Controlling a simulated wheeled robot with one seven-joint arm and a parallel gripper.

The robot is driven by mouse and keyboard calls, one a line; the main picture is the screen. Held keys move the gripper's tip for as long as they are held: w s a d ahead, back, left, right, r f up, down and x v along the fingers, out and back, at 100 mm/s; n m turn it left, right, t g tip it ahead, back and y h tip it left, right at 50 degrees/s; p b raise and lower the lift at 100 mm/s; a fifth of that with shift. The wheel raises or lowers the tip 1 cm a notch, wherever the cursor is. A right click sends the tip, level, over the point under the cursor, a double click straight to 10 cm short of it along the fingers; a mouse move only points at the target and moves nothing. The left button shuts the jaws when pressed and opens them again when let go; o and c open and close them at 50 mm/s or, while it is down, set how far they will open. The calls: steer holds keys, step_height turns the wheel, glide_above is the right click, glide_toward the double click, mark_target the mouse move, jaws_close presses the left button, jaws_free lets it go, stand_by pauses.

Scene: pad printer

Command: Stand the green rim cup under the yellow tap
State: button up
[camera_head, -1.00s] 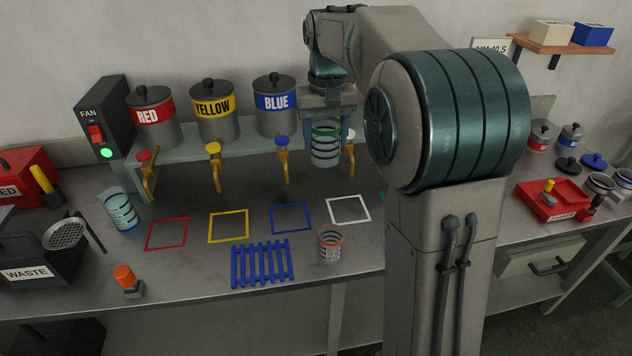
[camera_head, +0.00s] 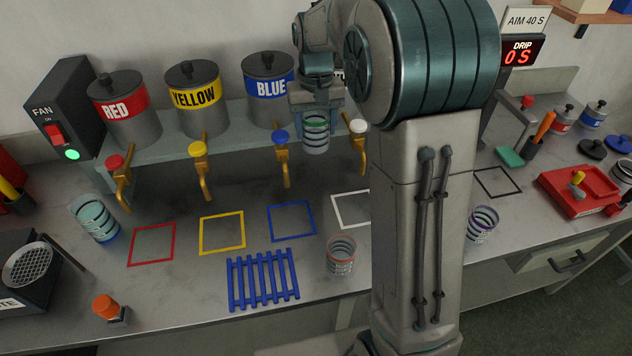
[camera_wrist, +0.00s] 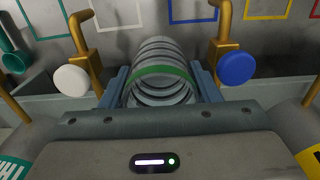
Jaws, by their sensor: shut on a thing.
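The green rim cup (camera_head: 315,136) is a clear ringed cup with a green band. My gripper (camera_head: 316,116) is shut on it and holds it above the bench, between the blue tap and the white tap. In the wrist view the cup (camera_wrist: 163,75) sits between the two fingers, with the white tap (camera_wrist: 72,79) and the blue tap (camera_wrist: 236,68) on either side. The yellow tap (camera_head: 199,165) is further left in the head view, below the tank labelled YELLOW (camera_head: 199,122). A yellow square outline (camera_head: 222,249) lies on the bench near it.
The red tap (camera_head: 119,180) and blue tap (camera_head: 282,155) flank the yellow one. A blue slatted rack (camera_head: 263,279) and an orange-rimmed cup (camera_head: 340,255) stand in front. A tilted blue-based cup (camera_head: 95,220) is at left. The yellow square is empty.

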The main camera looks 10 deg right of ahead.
step_height(320, 180, down, 19)
steer(key=shift+r+p, duration=0.1)
steer(key=shift+p, duration=0.45)
steer(key=o, duration=1)
steer(key=shift+f, duration=0.2)
